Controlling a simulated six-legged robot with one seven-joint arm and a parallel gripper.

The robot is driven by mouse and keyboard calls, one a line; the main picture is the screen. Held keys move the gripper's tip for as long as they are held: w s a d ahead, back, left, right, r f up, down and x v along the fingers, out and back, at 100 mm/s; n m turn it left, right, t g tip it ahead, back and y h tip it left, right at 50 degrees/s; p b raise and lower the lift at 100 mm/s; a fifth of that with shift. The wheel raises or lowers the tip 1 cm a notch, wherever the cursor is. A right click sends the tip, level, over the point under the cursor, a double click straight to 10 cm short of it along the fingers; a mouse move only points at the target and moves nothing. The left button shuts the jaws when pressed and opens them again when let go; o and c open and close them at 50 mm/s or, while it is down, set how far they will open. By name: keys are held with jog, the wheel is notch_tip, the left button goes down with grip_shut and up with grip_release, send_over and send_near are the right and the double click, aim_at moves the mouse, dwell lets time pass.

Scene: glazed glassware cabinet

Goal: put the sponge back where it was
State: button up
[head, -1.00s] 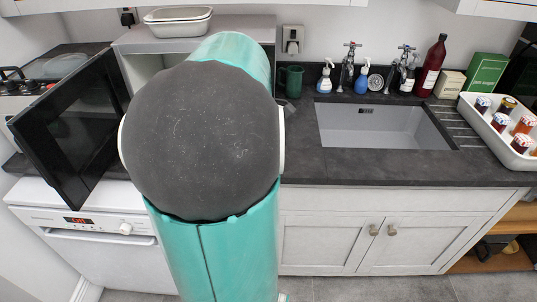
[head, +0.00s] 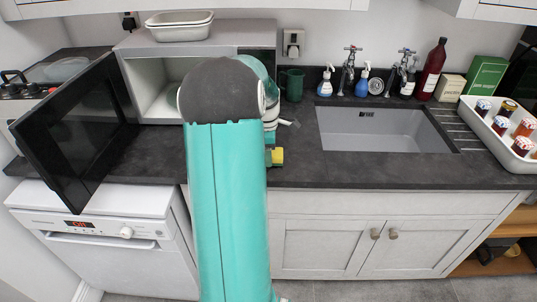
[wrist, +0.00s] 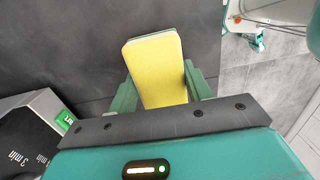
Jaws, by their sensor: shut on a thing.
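The sponge (wrist: 155,62) has a yellow face and a greenish edge, and it sits between the two green fingers of my gripper (wrist: 160,88) in the wrist view. My gripper is shut on it. In the head view the yellow end of the sponge (head: 277,157) shows just right of my arm, in front of the dark worktop (head: 300,172). My gripper (head: 271,150) is mostly hidden there behind my own arm. The wrist view shows dark worktop around the sponge; I cannot tell its exact height above it.
A microwave (head: 150,45) stands left with its door (head: 75,130) swung open; my arm hides part of its inside. A green mug (head: 292,84) stands right of it. The sink (head: 380,130), taps, bottles and a white tray of jars (head: 492,135) are further right.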

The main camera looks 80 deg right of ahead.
jog(key=shift+f, duration=0.35)
jog(key=o, duration=1)
jog(key=shift+f, duration=0.1)
notch_tip(320, 180, up, 12)
jog(key=shift+w, duration=0.3)
jog(key=shift+w, duration=0.1)
